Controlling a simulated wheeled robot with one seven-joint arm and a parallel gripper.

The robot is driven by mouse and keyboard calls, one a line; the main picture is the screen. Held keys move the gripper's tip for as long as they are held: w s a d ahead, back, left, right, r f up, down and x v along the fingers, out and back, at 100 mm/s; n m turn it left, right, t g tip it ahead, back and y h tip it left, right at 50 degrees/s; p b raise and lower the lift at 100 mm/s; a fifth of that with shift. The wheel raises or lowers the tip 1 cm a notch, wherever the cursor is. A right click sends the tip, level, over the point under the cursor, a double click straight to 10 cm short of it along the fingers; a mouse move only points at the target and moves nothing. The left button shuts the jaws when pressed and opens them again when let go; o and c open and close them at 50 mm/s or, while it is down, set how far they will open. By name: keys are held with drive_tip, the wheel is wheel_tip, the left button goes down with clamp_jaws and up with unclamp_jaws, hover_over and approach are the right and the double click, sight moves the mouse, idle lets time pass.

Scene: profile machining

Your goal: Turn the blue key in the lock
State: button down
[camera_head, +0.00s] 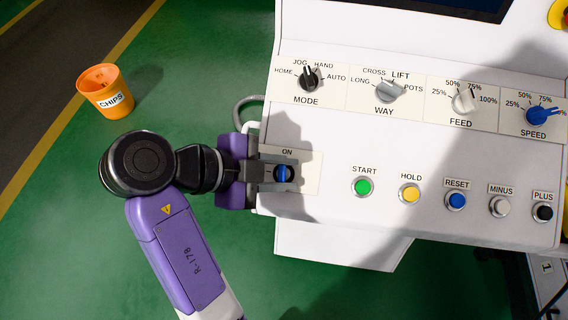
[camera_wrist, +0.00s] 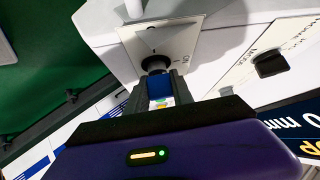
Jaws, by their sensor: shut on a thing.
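The blue key (camera_head: 283,174) sits in the round black lock under the ON label, at the left end of the white control panel. My gripper (camera_head: 284,173) reaches in from the left with its fingers on either side of the key, shut on it. In the wrist view the blue key (camera_wrist: 158,92) shows between my fingertips (camera_wrist: 161,91), in front of the dark lock (camera_wrist: 155,64) on its pale plate. My fingers hide part of the key and lock, so the exact key angle is hard to tell.
The MODE knob (camera_head: 310,79) and WAY knob (camera_head: 390,91) are above right of the lock. The green START button (camera_head: 363,187) and yellow HOLD button (camera_head: 410,194) are to its right. An orange CHIPS bucket (camera_head: 107,104) stands on the green floor, with free floor around it.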

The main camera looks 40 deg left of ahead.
drive_tip(key=shift+m+g+p, duration=0.3)
drive_tip(key=shift+m+p, duration=0.2)
drive_tip(key=shift+p, duration=0.05)
drive_tip(key=shift+r+p, duration=0.1)
drive_tip(key=shift+p, duration=0.35)
drive_tip(key=c, duration=1)
unclamp_jaws()
drive_tip(key=shift+s, duration=0.1)
drive_tip(key=shift+v, duration=3.75)
drive_tip(key=shift+a, duration=0.15)
